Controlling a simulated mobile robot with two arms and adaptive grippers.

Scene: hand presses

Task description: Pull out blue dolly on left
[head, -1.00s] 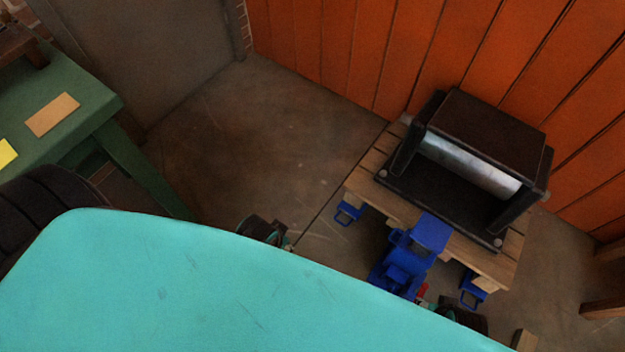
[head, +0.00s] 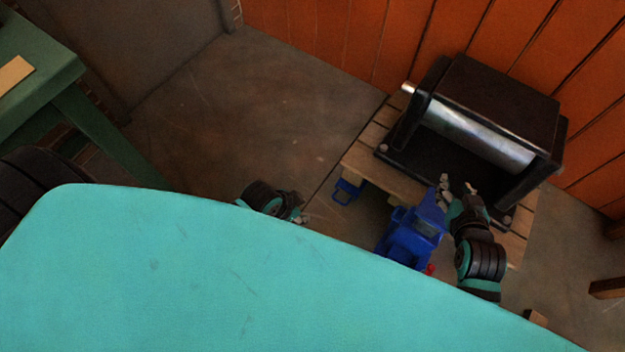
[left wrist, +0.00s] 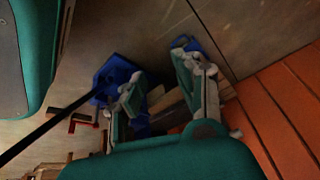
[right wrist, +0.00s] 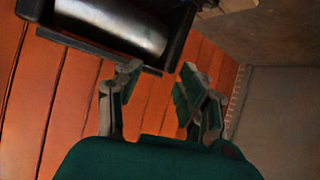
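A small blue frame (head: 345,191), which looks like the left dolly, sticks out from under the left front of the wooden pallet (head: 371,165). In the left wrist view a small blue piece (left wrist: 184,43), probably this dolly, shows by the right fingertip; contact cannot be told. My left gripper (head: 302,217) is low, left of and apart from the pallet in the head view; its fingers look spread in the left wrist view (left wrist: 163,68). My right gripper (head: 458,184) is open and empty before the press; its spread fingers show in the right wrist view (right wrist: 160,78).
A blue wheeled jack (head: 410,238) stands at the pallet's front, partly behind my turquoise body. A black press with a steel roller (head: 478,132) sits on the pallet. A green table (head: 60,70) is at left. Bare floor (head: 240,110) lies left of the pallet.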

